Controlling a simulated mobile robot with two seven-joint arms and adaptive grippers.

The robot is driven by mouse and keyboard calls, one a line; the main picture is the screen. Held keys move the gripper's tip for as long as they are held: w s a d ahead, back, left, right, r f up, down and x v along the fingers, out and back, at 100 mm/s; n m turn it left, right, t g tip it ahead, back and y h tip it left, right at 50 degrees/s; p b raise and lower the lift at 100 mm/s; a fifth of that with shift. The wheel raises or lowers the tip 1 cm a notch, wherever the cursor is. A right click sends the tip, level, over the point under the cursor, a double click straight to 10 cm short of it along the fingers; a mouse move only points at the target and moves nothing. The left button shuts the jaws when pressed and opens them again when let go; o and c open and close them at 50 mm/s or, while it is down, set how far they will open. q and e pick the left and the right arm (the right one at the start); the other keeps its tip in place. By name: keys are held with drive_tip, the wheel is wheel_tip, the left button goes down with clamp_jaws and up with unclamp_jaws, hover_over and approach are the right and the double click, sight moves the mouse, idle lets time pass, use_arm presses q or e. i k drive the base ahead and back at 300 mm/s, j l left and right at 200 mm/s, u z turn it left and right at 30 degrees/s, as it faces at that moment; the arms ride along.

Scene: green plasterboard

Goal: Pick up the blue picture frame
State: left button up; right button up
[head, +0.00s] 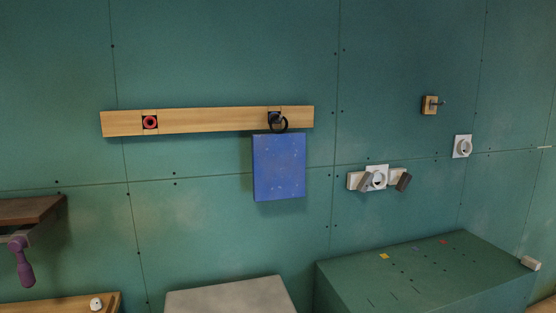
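The blue picture frame (279,168) is a flat blue rectangle with small light specks. It hangs against the green wall, just below the right end of a wooden rail (210,121). A black ring (279,123) shows at its top, at a dark hook (273,117) on the rail. Neither of my grippers is in the head view.
A red ring (150,122) sits on the rail's left part. White sockets (376,178) and a wooden hook block (430,105) are on the wall to the right. Below stand a grey box (228,298) and a green box (420,272). A brown shelf (30,209) is at left.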

sight(279, 158)
drive_tip(key=i+j+z, duration=0.2)
drive_tip(key=i+z, duration=0.15)
drive_tip(key=i+j+z, duration=0.55)
drive_tip(key=z, duration=0.2)
drive_tip(key=k+u, duration=0.1)
drive_tip(key=u, duration=0.3)
drive_tip(key=k+u, duration=0.15)
drive_tip(key=u, duration=0.2)
drive_tip(key=i+z, duration=0.15)
drive_tip(key=z, duration=0.25)
drive_tip(key=i+z, duration=0.15)
drive_tip(key=z, duration=0.2)
